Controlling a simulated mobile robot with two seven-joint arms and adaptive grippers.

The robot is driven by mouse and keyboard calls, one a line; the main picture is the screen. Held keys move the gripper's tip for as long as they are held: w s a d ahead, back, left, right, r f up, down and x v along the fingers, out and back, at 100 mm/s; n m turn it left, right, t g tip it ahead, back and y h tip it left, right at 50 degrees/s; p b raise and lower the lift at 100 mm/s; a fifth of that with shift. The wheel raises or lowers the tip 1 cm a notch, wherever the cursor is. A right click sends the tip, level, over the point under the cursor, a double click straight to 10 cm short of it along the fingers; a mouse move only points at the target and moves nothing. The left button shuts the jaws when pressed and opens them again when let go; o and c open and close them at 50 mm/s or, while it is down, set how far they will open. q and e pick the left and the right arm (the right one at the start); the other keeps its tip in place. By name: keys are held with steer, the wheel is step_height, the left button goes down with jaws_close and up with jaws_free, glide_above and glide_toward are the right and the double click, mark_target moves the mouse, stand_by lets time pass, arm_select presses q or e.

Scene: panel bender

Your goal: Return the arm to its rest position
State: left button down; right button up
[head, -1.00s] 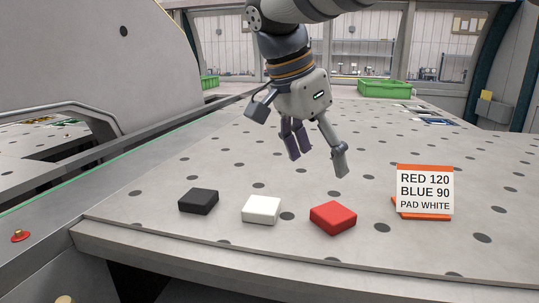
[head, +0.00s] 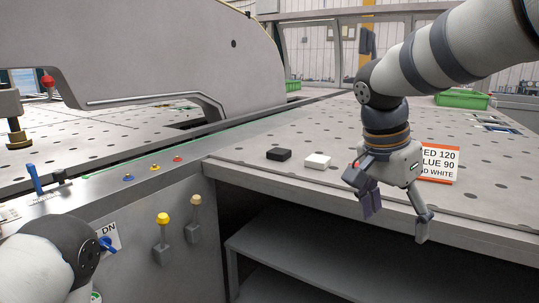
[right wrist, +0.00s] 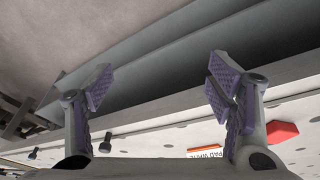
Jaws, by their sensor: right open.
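My right arm reaches in from the upper right of the head view. Its gripper (head: 397,218) is open and empty, pointing down in front of the perforated table's front edge. In the right wrist view its two fingers (right wrist: 165,95) stand wide apart with nothing between them. My left arm (head: 55,250) shows only as a link at the lower left of the head view; its gripper is out of sight.
A black block (head: 278,154) and white block (head: 316,161) lie on the table (head: 250,150). A red block (right wrist: 282,133) shows in the right wrist view. A lettered sign (head: 442,162) stands behind my gripper. Yellow-topped levers (head: 163,218) and a lower shelf (head: 300,255) are in front.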

steer(key=s+a+f+n+g+y, duration=0.1)
steer(key=s+f+n+y, duration=0.15)
steer(key=f, duration=0.95)
steer(key=s+a+f+n+g+y, duration=0.1)
steer(key=s+a+f+n, duration=0.15)
steer(key=f, duration=0.95)
steer(key=s+f+n, duration=0.3)
steer(key=s+f, duration=0.7)
steer(key=s, duration=0.1)
arm_select(q)
steer(key=shift+w+f, duration=0.1)
steer(key=shift+w, duration=0.9)
arm_select(e)
steer(key=s+d+f+n, duration=0.2)
steer(key=s, duration=0.7)
steer(key=s+d+f+n, duration=0.2)
steer(key=s+d, duration=0.1)
steer(key=s, duration=0.5)
steer(key=shift+s+d+g, duration=0.15)
steer(key=shift+s+g, duration=0.15)
steer(key=shift+s, duration=0.05)
